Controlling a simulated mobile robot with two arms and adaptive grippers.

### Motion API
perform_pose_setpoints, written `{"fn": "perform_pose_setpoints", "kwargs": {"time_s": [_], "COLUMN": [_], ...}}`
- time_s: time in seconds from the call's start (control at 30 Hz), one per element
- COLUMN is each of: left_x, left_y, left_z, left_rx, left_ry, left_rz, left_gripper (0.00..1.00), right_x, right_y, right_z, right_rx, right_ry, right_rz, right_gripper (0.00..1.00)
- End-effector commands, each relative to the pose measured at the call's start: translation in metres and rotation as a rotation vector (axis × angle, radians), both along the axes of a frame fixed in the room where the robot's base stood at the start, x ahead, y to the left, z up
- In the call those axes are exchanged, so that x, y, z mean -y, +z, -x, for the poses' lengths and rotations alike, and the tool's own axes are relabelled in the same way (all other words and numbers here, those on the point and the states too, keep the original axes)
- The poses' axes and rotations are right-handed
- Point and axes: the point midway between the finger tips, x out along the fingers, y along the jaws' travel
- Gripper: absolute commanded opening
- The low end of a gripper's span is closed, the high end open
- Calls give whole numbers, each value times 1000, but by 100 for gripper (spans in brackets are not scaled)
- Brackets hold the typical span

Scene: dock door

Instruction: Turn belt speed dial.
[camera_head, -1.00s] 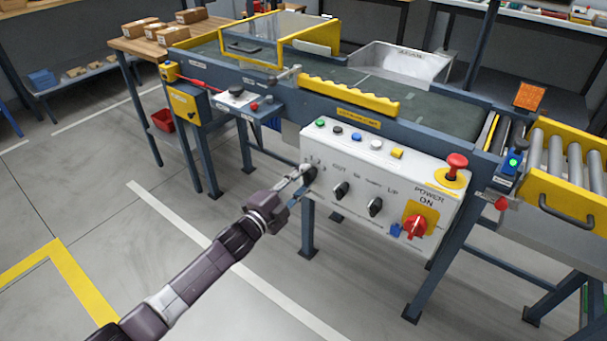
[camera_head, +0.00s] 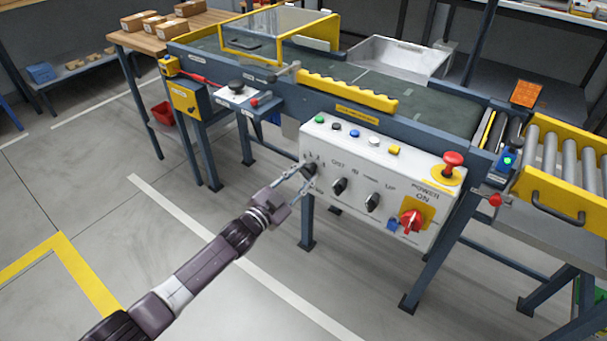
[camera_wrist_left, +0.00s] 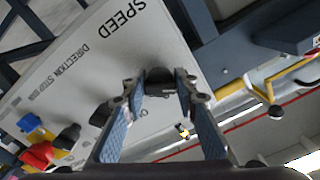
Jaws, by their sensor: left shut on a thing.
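The belt speed dial (camera_head: 309,170) is a black knob at the left end of the white control panel (camera_head: 353,211). In the left wrist view the dial (camera_wrist_left: 158,75) sits beside the printed word SPEED. My left gripper (camera_head: 304,179) reaches it from the lower left. In the wrist view its two blue-padded fingers (camera_wrist_left: 160,84) lie on either side of the dial and are shut on it. The fingers partly hide the dial, so its pointer cannot be read. My right gripper is not in view.
Two more black knobs (camera_head: 339,187) (camera_head: 373,202) sit right of the dial. A red power switch (camera_head: 411,220) and a red emergency button (camera_head: 453,160) are farther right. Coloured buttons line the panel's top. Open floor (camera_head: 120,230) lies at the left.

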Motion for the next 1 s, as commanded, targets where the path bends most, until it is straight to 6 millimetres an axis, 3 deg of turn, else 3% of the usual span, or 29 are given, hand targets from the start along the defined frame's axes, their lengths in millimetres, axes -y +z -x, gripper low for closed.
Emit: {"fn": "perform_pose_setpoints", "kwargs": {"time_s": [0.5, 0.53, 0.67, 1.0], "left_x": [-1, -1, -1, -1], "left_y": [-3, -3, -3, -1], "left_z": [1, 1, 1, 1], "left_rx": [-17, -17, -16, -13], "left_ry": [1, 1, 1, 0], "left_rz": [15, 15, 15, 14], "left_gripper": [3, 29, 43, 45], "right_x": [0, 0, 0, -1], "right_y": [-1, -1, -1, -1], "right_z": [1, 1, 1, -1], "right_rx": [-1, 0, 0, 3], "right_ry": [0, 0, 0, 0], "right_rz": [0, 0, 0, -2], "right_gripper": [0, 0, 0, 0]}}
